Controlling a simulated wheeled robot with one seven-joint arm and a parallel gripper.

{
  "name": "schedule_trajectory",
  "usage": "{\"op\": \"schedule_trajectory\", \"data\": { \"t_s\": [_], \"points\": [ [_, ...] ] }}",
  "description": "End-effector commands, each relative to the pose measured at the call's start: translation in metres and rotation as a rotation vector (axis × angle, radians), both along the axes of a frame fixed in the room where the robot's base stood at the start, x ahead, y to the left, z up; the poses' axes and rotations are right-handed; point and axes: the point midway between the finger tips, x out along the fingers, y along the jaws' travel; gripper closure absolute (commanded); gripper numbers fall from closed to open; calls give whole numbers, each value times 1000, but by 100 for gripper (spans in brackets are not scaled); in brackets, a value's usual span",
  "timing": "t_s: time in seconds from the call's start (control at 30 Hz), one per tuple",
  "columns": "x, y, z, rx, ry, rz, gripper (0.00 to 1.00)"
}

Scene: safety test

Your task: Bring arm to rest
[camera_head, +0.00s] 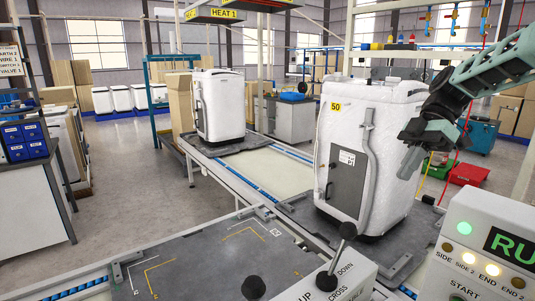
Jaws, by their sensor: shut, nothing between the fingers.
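My arm comes in from the upper right edge. My gripper (411,157) hangs at its end, pointing down, in front of the right side of a large white wrapped machine (390,125). The gripper is shut with nothing visible in it. I cannot tell how far it is from the machine's side. The machine stands upright on a dark plate and carries a yellow "50" label, a grey door panel and a grey hose.
A control box (490,245) with lit buttons stands front right, beside a lever box (330,285) with black-knobbed levers. A second white machine (218,105) stands farther back on the conveyor. Red (468,174) and green crates lie on the floor behind right. Floor at left is open.

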Motion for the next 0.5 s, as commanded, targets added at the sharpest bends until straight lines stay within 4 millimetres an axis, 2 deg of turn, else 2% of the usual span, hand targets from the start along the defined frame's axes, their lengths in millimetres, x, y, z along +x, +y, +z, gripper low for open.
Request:
{"op": "schedule_trajectory", "data": {
  "t_s": [0.27, 0.37, 0.5],
  "points": [
    [-26, 3, -41, -273, 88, -324, 100],
    [-43, 0, -62, -404, 110, -515, 100],
    [-75, -10, -92, -567, 110, -853, 100]
  ]
}}
